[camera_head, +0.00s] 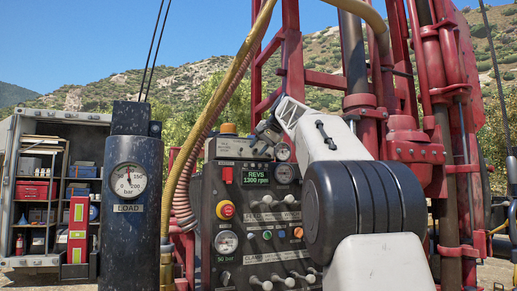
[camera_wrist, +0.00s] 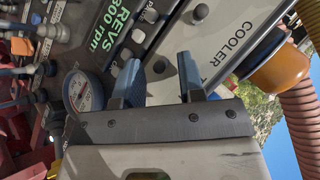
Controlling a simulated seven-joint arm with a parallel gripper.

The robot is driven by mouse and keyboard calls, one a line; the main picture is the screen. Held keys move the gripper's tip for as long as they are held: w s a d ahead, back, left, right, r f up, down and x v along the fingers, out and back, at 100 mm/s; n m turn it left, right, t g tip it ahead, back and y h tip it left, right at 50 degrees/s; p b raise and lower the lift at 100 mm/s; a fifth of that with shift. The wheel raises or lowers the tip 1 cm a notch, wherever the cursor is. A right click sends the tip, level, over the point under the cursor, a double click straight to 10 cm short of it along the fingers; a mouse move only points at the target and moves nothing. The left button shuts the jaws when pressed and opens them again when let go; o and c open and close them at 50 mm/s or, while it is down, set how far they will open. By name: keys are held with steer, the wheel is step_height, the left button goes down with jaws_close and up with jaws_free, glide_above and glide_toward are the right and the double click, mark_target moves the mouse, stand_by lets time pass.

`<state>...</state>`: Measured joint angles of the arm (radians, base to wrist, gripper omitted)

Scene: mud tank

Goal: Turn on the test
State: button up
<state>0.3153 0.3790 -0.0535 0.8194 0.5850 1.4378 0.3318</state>
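My gripper (camera_wrist: 158,72) is close to the top strip of the dark control panel (camera_head: 204,236). In the wrist view its two blue-grey fingers stand apart with a gap between them. A small dark blue knob (camera_wrist: 159,65) shows in that gap, beside the left finger; I cannot tell if a finger touches it. Another rounded blue-grey knob (camera_wrist: 200,12) sits above the right finger, near the word COOLER. No label reading TEST is legible, so I cannot tell which control it is. In the head view my gripper (camera_head: 268,132) hides part of this strip.
Below are a red button (camera_head: 225,210), levers (camera_head: 268,201) and a pressure gauge (camera_head: 226,242). An orange lamp (camera_wrist: 280,68) and a ribbed hose (camera_wrist: 303,125) stand close right in the wrist view. A LOAD gauge (camera_head: 128,181) is at left.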

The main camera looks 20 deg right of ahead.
steer(key=v, duration=0.7)
steer(key=shift+s+r, duration=0.25)
steer(key=shift+d, duration=0.15)
stand_by(0.4)
steer(key=s+a+f+n+g+h, duration=0.1)
steer(key=s+a+f+g, duration=0.1)
steer(key=s+a+f, duration=0.8)
steer(key=s+a+f+n+g+h, duration=0.15)
steer(key=s+a+f, duration=0.45)
steer(key=s+f, duration=0.85)
steer(key=s+a+f+n+g+h, duration=0.1)
steer(key=s+a+f+n, duration=0.1)
steer(key=s+f, duration=1.3)
steer(key=s+a+f+n+h, duration=0.1)
steer(key=s+a+f, duration=0.2)
steer(key=s+f, duration=1.2)
step_height(320, 180, down, 9)
steer(key=shift+s+a+f+n+g, duration=0.1)
steer(key=shift+s+a+n+g, duration=0.15)
steer(key=shift+s+n+g, duration=0.1)
